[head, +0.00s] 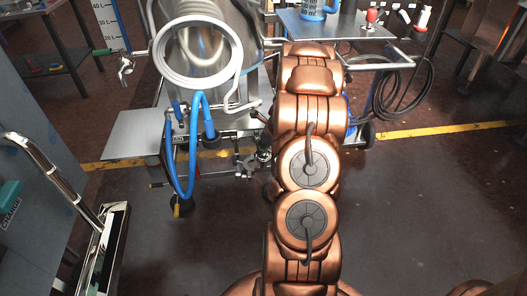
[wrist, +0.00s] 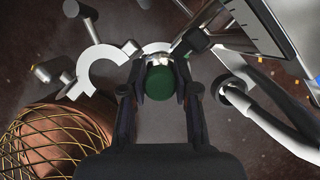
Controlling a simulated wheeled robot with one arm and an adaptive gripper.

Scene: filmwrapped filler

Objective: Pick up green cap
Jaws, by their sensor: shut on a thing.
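A dark green cap (wrist: 160,84) is in the middle of the wrist view, between the fingers of my gripper (wrist: 160,92). The gripper is shut on it, with one dark finger at each side. Bright metal shows just beyond the cap; I cannot tell whether the cap touches it. In the head view my copper arm hides the gripper and this cap. A green-handled piece (head: 102,51) shows at the left of the steel vessel in the head view.
A steel vessel (head: 205,70) with a white coiled hose (head: 165,48) and blue hoses (head: 193,150) stands ahead. A white curved clamp (wrist: 88,72) and a pipe (wrist: 275,120) lie close around the gripper. A tray table (head: 335,27) is behind. Floor is open at lower right.

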